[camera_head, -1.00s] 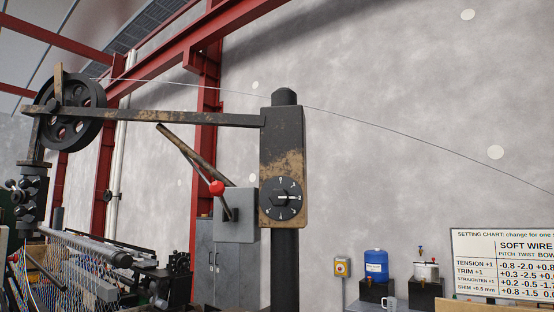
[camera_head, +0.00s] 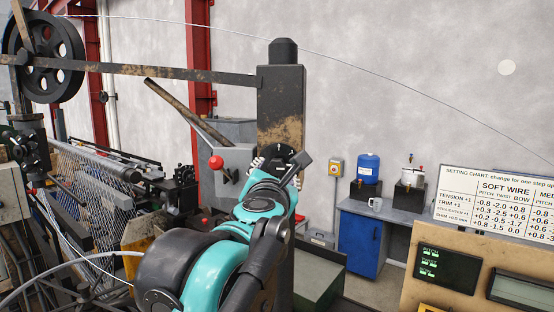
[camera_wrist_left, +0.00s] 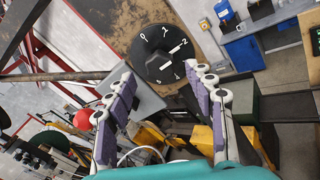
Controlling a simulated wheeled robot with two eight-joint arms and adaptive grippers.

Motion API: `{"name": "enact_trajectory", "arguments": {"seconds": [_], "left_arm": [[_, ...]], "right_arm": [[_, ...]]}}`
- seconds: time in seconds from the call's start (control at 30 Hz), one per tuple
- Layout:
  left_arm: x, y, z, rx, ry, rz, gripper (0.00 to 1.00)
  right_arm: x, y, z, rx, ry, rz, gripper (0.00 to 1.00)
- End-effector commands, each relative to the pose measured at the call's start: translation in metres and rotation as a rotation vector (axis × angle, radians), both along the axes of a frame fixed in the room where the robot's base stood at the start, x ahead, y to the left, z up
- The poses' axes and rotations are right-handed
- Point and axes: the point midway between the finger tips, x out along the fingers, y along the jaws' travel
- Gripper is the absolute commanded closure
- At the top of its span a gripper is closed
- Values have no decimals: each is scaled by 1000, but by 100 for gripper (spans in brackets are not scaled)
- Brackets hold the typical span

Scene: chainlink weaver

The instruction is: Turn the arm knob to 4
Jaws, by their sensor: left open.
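The arm knob (camera_wrist_left: 157,54) is a black dial with white numbers on the worn black and brown post (camera_head: 281,105). In the left wrist view its white pointer mark is toward the 2. In the head view only the top of the knob (camera_head: 280,149) shows; my left gripper hides the rest. My left gripper (camera_head: 275,165) is in front of the knob. In the left wrist view its two purple-padded fingers (camera_wrist_left: 158,74) are apart, with the knob beyond and between their tips. Nothing is between the pads. My right gripper is not in view.
A red-tipped lever (camera_head: 216,162) on a grey box stands just left of the post. A long horizontal arm (camera_head: 160,71) carries a black wheel (camera_head: 45,57). A wire crosses above. A setting chart (camera_head: 500,200) and a blue cabinet (camera_head: 360,245) are at right.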

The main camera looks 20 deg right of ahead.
Motion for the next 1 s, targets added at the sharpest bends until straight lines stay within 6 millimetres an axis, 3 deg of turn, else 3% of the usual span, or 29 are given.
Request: {"name": "enact_trajectory", "arguments": {"seconds": [0.1, 0.3, 0.63, 0.67, 0.83, 1.0], "left_arm": [[21, -6, 2, 2, -1, 2, 46], [42, -15, 1, 3, -1, 0, 46], [48, -17, 0, 3, -2, 0, 46], [48, -17, 0, 3, -2, 0, 49], [47, -17, 0, 3, -2, 0, 94], [47, -17, 0, 4, -3, 0, 96]], "right_arm": [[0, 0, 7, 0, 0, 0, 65], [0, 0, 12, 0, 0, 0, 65], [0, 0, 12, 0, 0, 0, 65], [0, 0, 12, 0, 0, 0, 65], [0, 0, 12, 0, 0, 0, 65], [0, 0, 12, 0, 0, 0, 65]]}}
